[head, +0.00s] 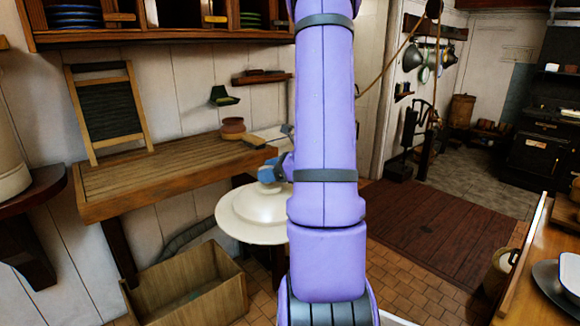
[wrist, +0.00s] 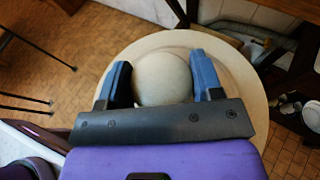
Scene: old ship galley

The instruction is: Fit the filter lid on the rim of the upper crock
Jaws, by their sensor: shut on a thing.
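The filter lid (head: 240,218) is a round cream disc with a raised middle, held in the air in front of the wooden counter. My gripper (wrist: 163,80) is shut on its round knob (wrist: 163,78), one blue finger on each side. In the head view my arm hides the lid's right part and most of my gripper; a blue finger (head: 268,172) shows above the lid. A cream crock-like vessel (head: 10,155) stands at the left edge, cut off by the frame. I cannot tell if it is the upper crock; its rim is out of view.
The vessel stands on a dark wooden shelf (head: 40,185). The counter (head: 170,178) bears a washboard (head: 108,112) and a small brown pot (head: 233,128). An open wooden crate (head: 190,290) is on the tiled floor below. Another wooden top (head: 545,255) with dishes is at right.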

